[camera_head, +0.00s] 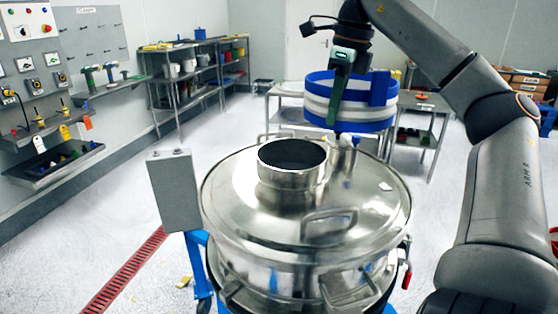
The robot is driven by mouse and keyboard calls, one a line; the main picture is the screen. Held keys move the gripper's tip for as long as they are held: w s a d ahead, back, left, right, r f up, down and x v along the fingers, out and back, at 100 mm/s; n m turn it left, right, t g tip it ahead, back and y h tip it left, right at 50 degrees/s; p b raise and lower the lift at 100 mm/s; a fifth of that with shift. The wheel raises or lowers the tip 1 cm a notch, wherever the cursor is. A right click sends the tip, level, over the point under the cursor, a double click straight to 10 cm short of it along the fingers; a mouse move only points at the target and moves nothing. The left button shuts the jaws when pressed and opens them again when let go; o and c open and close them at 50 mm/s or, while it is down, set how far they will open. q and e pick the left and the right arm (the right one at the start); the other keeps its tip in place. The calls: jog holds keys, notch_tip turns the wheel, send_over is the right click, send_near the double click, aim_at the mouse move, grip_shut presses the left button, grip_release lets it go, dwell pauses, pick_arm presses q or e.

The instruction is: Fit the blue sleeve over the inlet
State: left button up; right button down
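The blue sleeve (314,103), a round band with blue edges and a pale middle, is in the air above the back right of the steel sifter. My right gripper (340,92) comes down from above and is shut on the sleeve's near wall. One dark finger lies across its outside; the other finger is hidden. The inlet (291,178) is a short, open steel collar standing up from the sifter's lid (240,205). The sleeve is apart from it, higher and to the right in the picture. My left gripper is not in view.
A second small steel port (342,154) stands behind the inlet, below the sleeve. A lid handle (328,224) is in front. A grey box (174,190) stands left of the sifter. Shelves (190,75) and tables are farther back. The floor at left is mostly clear.

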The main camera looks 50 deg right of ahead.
jog(key=w+a+f, duration=0.1)
jog(key=w+f, duration=0.2)
jog(key=w, duration=0.1)
jog(key=w+a+f, duration=0.2)
jog(key=w+f, duration=0.1)
jog(key=w+a+f, duration=0.2)
jog(key=w+f, duration=0.1)
jog(key=w, duration=0.1)
jog(key=shift+w+a+f, duration=0.25)
jog(key=shift+w, duration=0.05)
jog(key=shift+f, duration=1.6)
